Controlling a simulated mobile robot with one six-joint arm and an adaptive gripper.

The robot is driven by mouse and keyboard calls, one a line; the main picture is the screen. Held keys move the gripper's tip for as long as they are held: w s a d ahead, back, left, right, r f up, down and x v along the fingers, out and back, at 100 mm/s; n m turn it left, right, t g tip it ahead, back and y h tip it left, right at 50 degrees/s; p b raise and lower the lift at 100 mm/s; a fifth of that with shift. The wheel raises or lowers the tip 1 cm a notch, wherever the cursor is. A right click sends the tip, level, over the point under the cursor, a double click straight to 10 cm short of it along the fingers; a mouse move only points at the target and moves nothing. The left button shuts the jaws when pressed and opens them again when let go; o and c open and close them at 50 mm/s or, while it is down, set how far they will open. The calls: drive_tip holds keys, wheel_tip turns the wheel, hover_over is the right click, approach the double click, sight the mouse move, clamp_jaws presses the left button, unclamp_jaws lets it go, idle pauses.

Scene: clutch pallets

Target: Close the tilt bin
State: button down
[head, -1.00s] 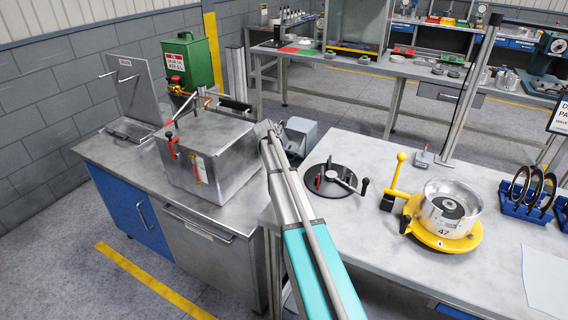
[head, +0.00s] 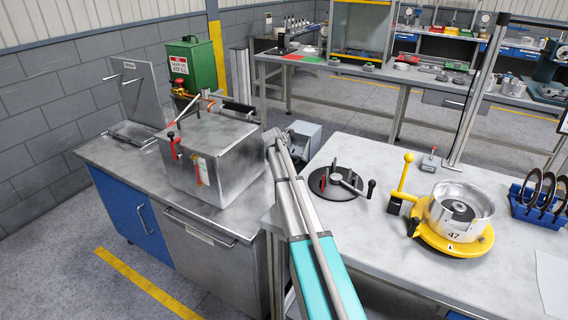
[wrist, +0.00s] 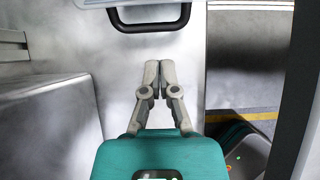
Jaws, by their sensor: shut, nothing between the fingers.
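In the wrist view a pale panel edge with a black U-shaped handle (wrist: 150,24) lies ahead of the fingertips. My gripper (head: 270,135) is shut and empty, its tips (wrist: 160,63) close together. A gap shows between the tips and the handle in the picture.
The steel tank (head: 218,172) with red clamps stands close left of my gripper. A steel front with a bar handle (head: 205,268) is below it. On the right bench (head: 400,235) are a black disc fixture (head: 338,184) and a yellow fixture (head: 460,244).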

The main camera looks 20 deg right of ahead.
drive_tip(key=shift+b+x, duration=1.85)
drive_tip(key=shift+x, duration=0.7)
drive_tip(key=shift+w+a+r+p, duration=0.1)
drive_tip(key=shift+a+p, duration=0.1)
drive_tip(key=shift+p, duration=0.1)
